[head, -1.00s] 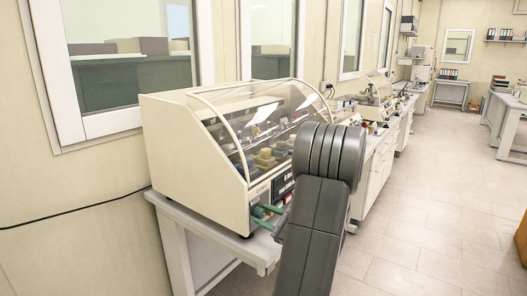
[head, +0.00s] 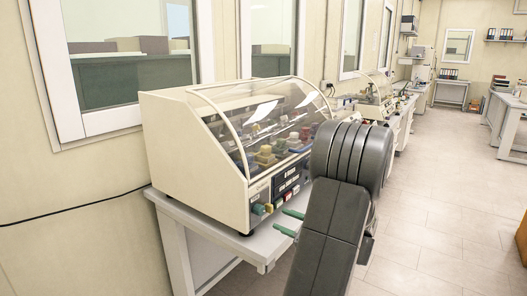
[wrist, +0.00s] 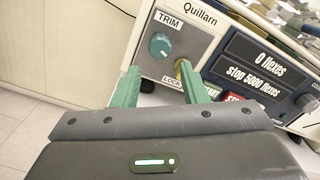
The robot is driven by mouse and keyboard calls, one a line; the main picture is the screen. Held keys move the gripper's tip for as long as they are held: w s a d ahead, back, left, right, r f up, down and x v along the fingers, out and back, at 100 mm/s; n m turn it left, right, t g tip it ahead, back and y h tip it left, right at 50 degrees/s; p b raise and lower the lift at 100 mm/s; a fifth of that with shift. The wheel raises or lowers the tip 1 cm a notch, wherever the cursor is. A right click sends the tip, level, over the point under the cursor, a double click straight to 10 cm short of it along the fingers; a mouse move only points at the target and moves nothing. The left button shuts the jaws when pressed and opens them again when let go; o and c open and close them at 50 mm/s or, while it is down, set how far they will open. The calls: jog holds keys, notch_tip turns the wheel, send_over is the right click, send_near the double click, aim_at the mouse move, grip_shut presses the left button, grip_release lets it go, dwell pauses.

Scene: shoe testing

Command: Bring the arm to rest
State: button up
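My gripper (head: 288,221) has green fingers and stands in front of the testing machine's front panel, apart from it in the head view. In the wrist view my gripper (wrist: 158,68) is open, its two fingers well apart with nothing held between them. Beyond the fingers is a teal knob (wrist: 160,45) under the word TRIM. A brass-coloured part near the LOCK label is mostly hidden by the right finger. My dark arm covers part of the bench in the head view.
The cream machine (head: 192,150) with a clear curved cover sits on a grey bench (head: 222,238). Its display (wrist: 265,60) reads "0 flexes" and "stop 5000 flexes". More benches with equipment line the wall behind. The floor (head: 440,220) at right is clear.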

aim_at(263, 211)
jog(key=v, duration=0.6)
jog(key=p+x, duration=0.1)
jog(key=x, duration=1.3)
jog(key=shift+r+p, duration=0.1)
jog(key=shift+p, duration=0.25)
jog(key=shift+d+f+n+b, duration=0.1)
jog(key=shift+f+n+b, duration=0.2)
jog(key=shift+n+b, duration=0.3)
jog(key=shift+s+d+r+n+b, duration=0.15)
jog(key=shift+n+b, duration=0.45)
jog(key=shift+n, duration=0.3)
jog(key=n+b, duration=0.1)
jog(key=n, duration=0.2)
jog(key=shift+n, duration=0.3)
jog(key=n+b, duration=0.1)
jog(key=n, duration=0.2)
jog(key=shift+r, duration=0.1)
jog(key=n, duration=0.5)
jog(key=shift+r+n, duration=0.1)
jog(key=shift+n, duration=0.2)
jog(key=n+p, duration=0.2)
jog(key=n, duration=0.1)
jog(key=shift+r, duration=0.1)
jog(key=shift+n+p, duration=0.7)
jog(key=shift+n, duration=0.3)
